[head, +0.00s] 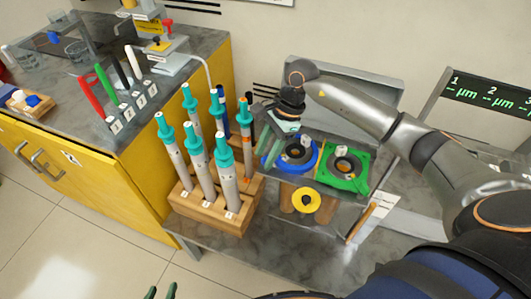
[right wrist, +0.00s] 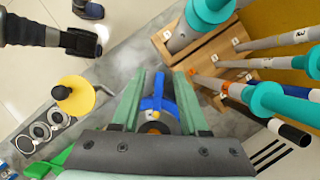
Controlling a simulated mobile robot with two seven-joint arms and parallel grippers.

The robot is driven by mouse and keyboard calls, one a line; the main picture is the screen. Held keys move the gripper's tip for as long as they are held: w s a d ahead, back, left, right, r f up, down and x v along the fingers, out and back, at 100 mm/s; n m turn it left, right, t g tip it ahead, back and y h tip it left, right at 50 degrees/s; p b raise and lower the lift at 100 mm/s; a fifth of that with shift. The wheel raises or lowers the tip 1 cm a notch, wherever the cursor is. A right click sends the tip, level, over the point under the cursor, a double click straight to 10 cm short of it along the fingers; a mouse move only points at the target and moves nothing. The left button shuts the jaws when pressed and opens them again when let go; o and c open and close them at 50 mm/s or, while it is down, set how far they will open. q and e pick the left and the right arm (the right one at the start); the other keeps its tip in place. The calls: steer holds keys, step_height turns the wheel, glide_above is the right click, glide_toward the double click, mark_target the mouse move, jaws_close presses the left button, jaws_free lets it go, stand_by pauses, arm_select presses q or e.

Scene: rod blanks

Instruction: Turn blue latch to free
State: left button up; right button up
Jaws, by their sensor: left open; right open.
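The blue latch shows in the head view as a blue round piece (head: 269,158) around a dark centre, on the grey fixture beside the rod rack. In the right wrist view the blue latch (right wrist: 157,104) has a narrow raised part that lies between my right gripper's fingers. My right gripper (head: 284,132) is at the latch with its green fingers open, one on each side of it in the right wrist view (right wrist: 158,92); whether a finger touches it I cannot tell. My left gripper (head: 161,293) shows only its green fingertips at the bottom edge, apart and empty.
A green square piece (head: 358,181) sits right of the latch. A yellow disc with a black knob (head: 305,200) is on the fixture's front. A wooden rack (head: 207,217) with several teal-topped rods stands close on the left. A display (head: 487,92) is at right.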

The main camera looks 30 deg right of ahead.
steer(key=shift+a+f, duration=0.1)
steer(key=shift+f, duration=0.1)
jaws_close()
stand_by(0.3)
